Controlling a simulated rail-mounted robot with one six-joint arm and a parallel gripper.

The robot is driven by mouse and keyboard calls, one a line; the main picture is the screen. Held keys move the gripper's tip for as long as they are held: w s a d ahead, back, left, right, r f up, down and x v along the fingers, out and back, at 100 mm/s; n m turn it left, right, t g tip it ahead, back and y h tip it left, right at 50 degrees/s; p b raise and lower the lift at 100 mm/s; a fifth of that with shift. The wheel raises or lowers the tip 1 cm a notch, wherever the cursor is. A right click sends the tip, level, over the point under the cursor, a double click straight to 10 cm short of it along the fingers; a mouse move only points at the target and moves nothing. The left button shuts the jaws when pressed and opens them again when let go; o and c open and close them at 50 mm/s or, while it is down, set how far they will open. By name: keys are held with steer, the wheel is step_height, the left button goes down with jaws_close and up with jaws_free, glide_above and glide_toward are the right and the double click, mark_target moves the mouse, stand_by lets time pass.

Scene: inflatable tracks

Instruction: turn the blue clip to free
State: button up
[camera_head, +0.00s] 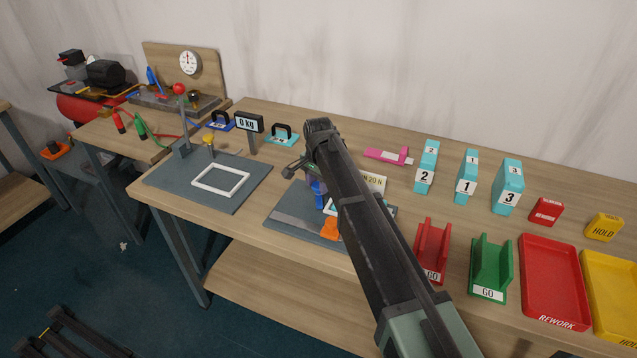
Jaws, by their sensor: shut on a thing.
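The blue clip (317,190) stands upright on a grey fixture plate (292,222) on the workbench. My arm covers part of the clip and plate from the right. My gripper (307,172) is at the top of the blue clip, shut on it. The exact contact between the jaws and clip is hidden. An orange part (330,228) sits at the plate's front. A partly covered sign (373,183) reading "N 20 N" stands behind my arm. Whether the clip is turned to free cannot be read from this view.
Left is a grey plate (168,180) with a white frame (221,180) and a "0 kg" display (249,123). Right are a red holder (431,250), a green "GO" holder (491,267), a red tray (552,280) and cyan numbered blocks (466,178). A pink tool (386,156) lies behind.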

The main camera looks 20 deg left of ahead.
mark_target(318, 185)
steer(key=m, duration=0.4)
steer(key=shift+m, duration=0.4)
stand_by(0.4)
steer(key=o, duration=0.9)
step_height(318, 185, up, 11)
steer(key=p, duration=1)
steer(key=shift+f+p, duration=0.15)
steer(key=shift+p, duration=0.25)
